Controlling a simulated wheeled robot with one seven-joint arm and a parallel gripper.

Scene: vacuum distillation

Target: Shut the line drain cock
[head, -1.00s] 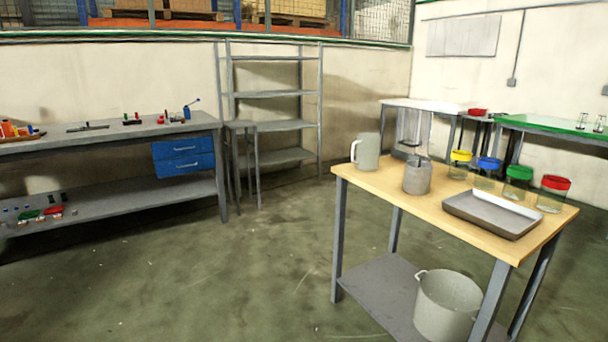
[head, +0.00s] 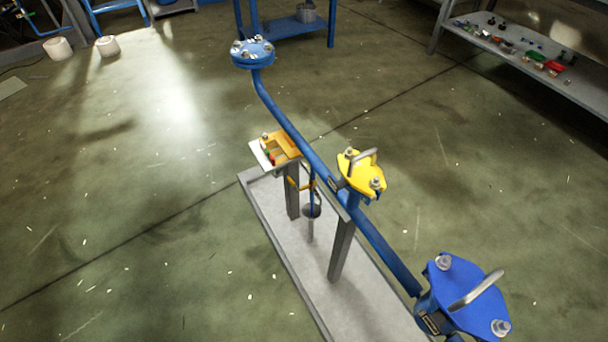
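A blue pipe line (head: 305,152) runs from a round bolted flange (head: 252,52) at upper left down to the lower right. A yellow bolted valve body (head: 360,173) with a grey handle sits on it, and a blue one (head: 468,298) with a grey handle is nearer. A thin blue branch (head: 312,188) drops from the line beside a small orange-yellow lever (head: 299,184), which looks like the drain cock. The lever sticks out sideways to the left; its exact setting is too small to tell. A dark grey cup (head: 312,210) is below the branch. My gripper is not in view.
Grey posts (head: 341,246) carry the line on a pale raised slab (head: 277,246). An orange tray with small items (head: 281,150) sits on a post at the left. Open floor lies left of the slab. A grey shelf (head: 540,70) stands at upper right.

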